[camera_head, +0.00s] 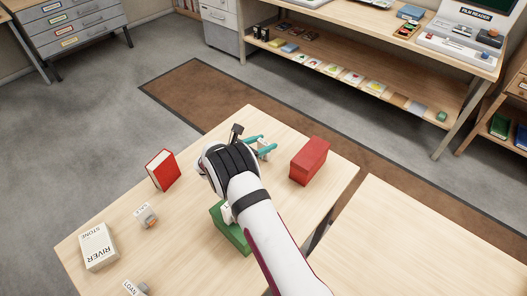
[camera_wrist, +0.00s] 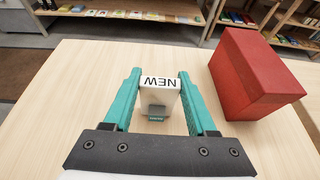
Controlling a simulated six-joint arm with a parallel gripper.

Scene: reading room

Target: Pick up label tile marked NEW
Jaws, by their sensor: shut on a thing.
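The label tile marked NEW (camera_wrist: 160,84) is a small white-topped piece, seen in the wrist view between my two teal fingers. The lettering reads upside down there. My gripper (camera_wrist: 157,90) is shut on the tile, one finger against each side. In the head view my gripper (camera_head: 262,147) is over the far part of the light wooden table (camera_head: 245,120), left of a red box. The tile is mostly hidden there by my gripper. I cannot tell whether it is touching the table.
The red box (camera_head: 309,161) stands close right of my gripper; it also fills the right of the wrist view (camera_wrist: 250,75). A red book (camera_head: 162,170), a white RIVER STONE book (camera_head: 99,247), a green box (camera_head: 232,232) and two other label tiles (camera_head: 147,215) stand on the table.

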